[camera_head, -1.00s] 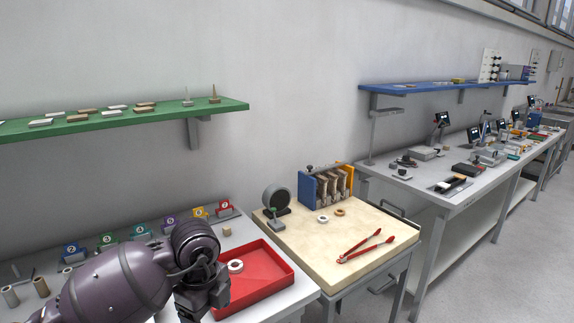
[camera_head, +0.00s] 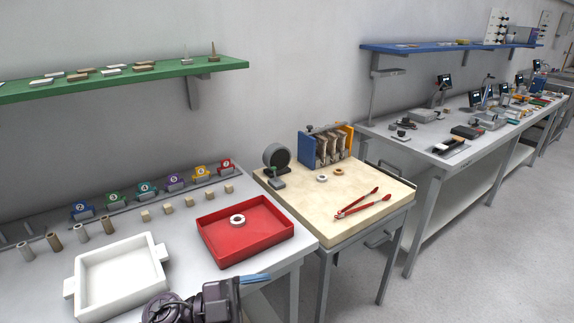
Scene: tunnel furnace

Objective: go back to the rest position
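One purple and black arm of mine shows at the bottom of the head view, in front of the grey bench (camera_head: 195,262). No other gripper of mine is in the picture. A red tray (camera_head: 268,237) on the bench holds a white ring (camera_head: 237,220). A white two-handled tray (camera_head: 158,252) stands to its left.
Numbered coloured holders (camera_head: 146,190) line the back of the bench, with small blocks and cylinders before them. A cream-topped table (camera_head: 290,205) bears red tongs (camera_head: 360,203) and two rings. A green shelf (camera_head: 120,80) hangs above. Grey floor is free at the lower right.

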